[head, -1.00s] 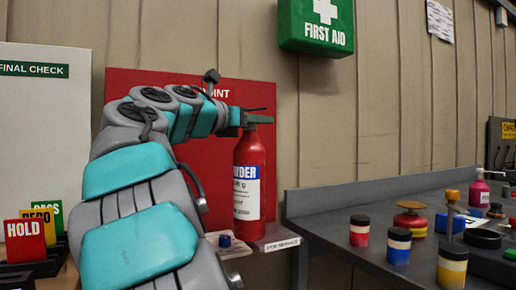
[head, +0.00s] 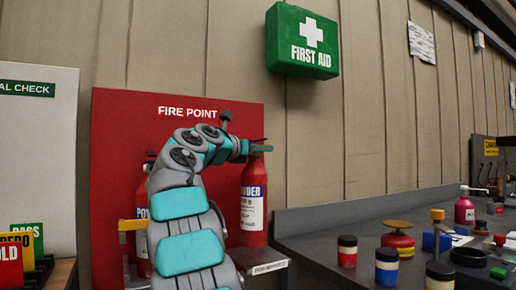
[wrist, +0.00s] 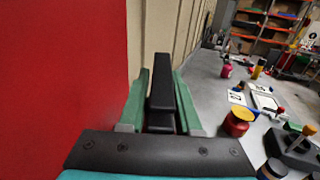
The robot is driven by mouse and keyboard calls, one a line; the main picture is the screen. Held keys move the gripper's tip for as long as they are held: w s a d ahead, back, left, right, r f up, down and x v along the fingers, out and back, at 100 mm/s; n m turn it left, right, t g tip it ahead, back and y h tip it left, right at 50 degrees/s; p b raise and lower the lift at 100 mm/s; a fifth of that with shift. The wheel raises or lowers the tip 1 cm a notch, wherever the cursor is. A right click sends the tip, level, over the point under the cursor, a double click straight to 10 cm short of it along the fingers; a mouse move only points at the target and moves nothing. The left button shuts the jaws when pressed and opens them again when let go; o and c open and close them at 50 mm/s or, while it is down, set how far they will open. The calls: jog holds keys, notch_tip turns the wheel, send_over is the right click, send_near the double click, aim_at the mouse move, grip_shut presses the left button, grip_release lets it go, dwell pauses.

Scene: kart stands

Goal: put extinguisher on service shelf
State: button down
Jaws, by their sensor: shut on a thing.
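A red extinguisher (head: 253,205) with a white and blue label hangs upright from my gripper (head: 260,148) in the head view. My gripper is shut on its black top handle, which shows between the green fingers (wrist: 161,100) in the wrist view. The grey service shelf (head: 262,256), with a white label on its front edge, is directly below the extinguisher. The extinguisher's base is at or just above the shelf top; I cannot tell whether they touch. My arm hides the shelf's left part.
A red fire point board (head: 180,102) stands behind. Another extinguisher (head: 142,205) is partly hidden behind my arm, near a yellow-topped part (head: 130,225). A grey bench (head: 330,222) with several jars and a red canister (head: 398,240) is at the right.

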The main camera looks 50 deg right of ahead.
jog(key=shift+w+d, duration=0.15)
jog(key=shift+d, duration=0.3)
jog(key=shift+d+f, duration=0.1)
jog(key=shift+f, duration=0.1)
jog(key=shift+f+b, duration=1.15)
jog(key=shift+f, duration=0.35)
jog(key=c, duration=0.6)
grip_release()
jog(key=shift+w+f, duration=0.1)
jog(key=shift+f, duration=0.05)
jog(key=s+a, duration=0.1)
jog(key=a, duration=1.1)
